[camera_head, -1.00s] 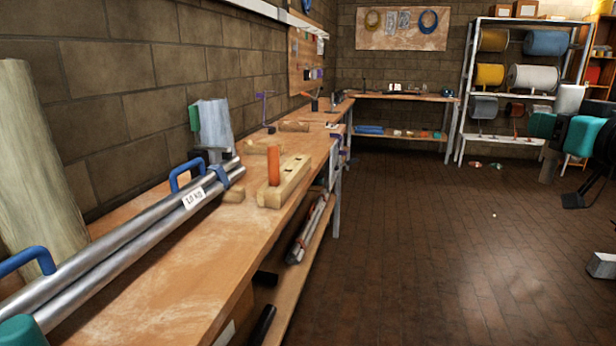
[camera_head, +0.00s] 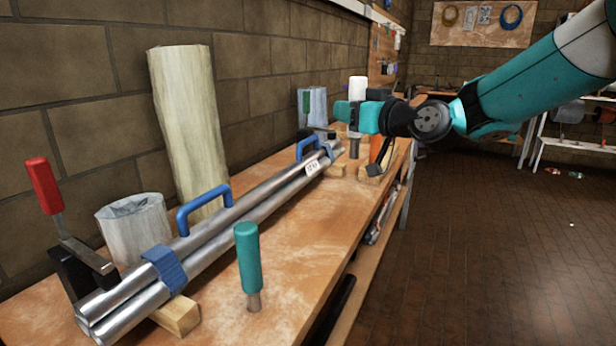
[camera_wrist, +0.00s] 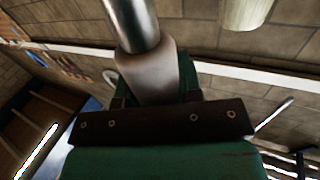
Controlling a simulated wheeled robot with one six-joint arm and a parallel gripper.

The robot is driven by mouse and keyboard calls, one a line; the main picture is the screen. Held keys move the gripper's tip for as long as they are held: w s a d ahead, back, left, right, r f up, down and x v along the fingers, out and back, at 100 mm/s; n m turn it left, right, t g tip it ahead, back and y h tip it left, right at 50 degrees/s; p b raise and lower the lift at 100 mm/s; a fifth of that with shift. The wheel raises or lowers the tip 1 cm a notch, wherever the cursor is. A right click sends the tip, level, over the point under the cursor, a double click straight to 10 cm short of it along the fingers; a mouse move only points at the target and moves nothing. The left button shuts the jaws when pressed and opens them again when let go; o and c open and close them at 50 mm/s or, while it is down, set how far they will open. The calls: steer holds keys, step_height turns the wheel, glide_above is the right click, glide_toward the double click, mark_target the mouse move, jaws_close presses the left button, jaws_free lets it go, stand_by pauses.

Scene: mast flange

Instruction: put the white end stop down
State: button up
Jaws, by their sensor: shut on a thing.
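The white end stop (camera_head: 357,88) is a white grip with a grey metal pin below it. My gripper (camera_head: 355,116) is shut around it and holds it roughly upright over the far half of the workbench. In the wrist view, the pale end stop (camera_wrist: 151,80) sits between the jaws (camera_wrist: 152,98) with its metal pin pointing away. From the head view I cannot tell how far the pin tip is above the bench or the wooden block (camera_head: 338,170).
A bundle of metal tubes (camera_head: 240,215) with blue handles lies along the workbench (camera_head: 285,240). A green end stop (camera_head: 247,258) stands near the front edge. A red-handled clamp (camera_head: 45,188) and a pale column (camera_head: 185,120) stand at left.

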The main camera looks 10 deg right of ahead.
step_height(320, 180, down, 18)
steer(key=b, duration=0.2)
steer(key=shift+a+b, duration=0.15)
steer(key=shift+b, duration=0.2)
steer(key=shift+f, duration=0.25)
steer(key=o, duration=1)
